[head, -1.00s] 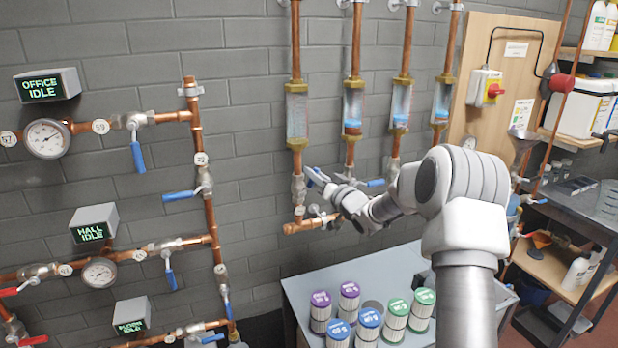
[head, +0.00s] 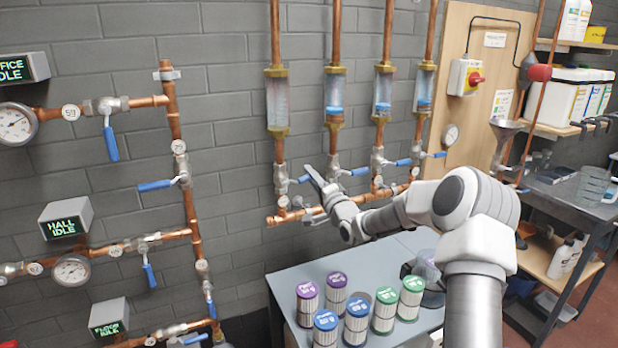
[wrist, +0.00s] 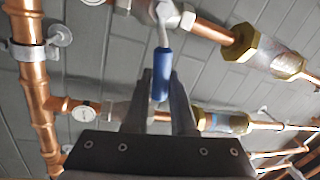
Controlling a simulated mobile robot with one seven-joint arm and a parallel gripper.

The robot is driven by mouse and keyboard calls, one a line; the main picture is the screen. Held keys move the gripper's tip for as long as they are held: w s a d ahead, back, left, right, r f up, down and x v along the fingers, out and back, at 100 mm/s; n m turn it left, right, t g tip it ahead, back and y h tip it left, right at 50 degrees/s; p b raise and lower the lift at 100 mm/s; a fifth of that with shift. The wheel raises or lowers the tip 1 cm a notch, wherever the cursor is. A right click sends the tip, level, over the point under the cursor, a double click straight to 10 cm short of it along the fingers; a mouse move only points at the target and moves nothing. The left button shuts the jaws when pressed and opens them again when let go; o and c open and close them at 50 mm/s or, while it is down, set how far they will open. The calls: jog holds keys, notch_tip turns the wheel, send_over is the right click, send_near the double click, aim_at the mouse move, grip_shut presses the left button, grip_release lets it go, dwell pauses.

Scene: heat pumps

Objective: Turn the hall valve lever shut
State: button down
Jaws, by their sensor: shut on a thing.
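My gripper (head: 312,173) is at the valve under the leftmost flow tube in the head view. In the wrist view, a blue lever (wrist: 161,75) lies between its fingers, and the gripper is shut on it. The lever's metal stem joins a silver valve body (wrist: 175,16) on a copper pipe. In the head view this lever (head: 300,180) shows only in part beside the fingers. The green-lit HALL IDLE sign (head: 66,219) is at the left, above a gauge and a pipe with a hanging blue lever (head: 149,275). I cannot read a label on the held valve.
More blue-levered valves sit close to the right, under the other flow tubes (head: 382,92). A grey table (head: 285,283) with several filter cartridges stands below my arm. A board with a red switch (head: 475,78) and a shelf rack are at the right.

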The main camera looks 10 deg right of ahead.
jog(key=shift+d+f+m+h+b, duration=0.1)
jog(key=shift+f+m+h+b, duration=0.2)
jog(key=shift+f+m, duration=0.35)
jog(key=shift+f+m+h+b, duration=0.2)
jog(key=shift+f+m+b, duration=0.2)
jog(key=shift+m, duration=0.55)
jog(key=c, duration=0.8)
grip_release()
jog(key=shift+o, duration=0.2)
jog(key=shift+r, duration=0.1)
jog(key=v, duration=1.7)
jog(key=shift+s+f, duration=0.2)
jog(key=shift+f, duration=0.05)
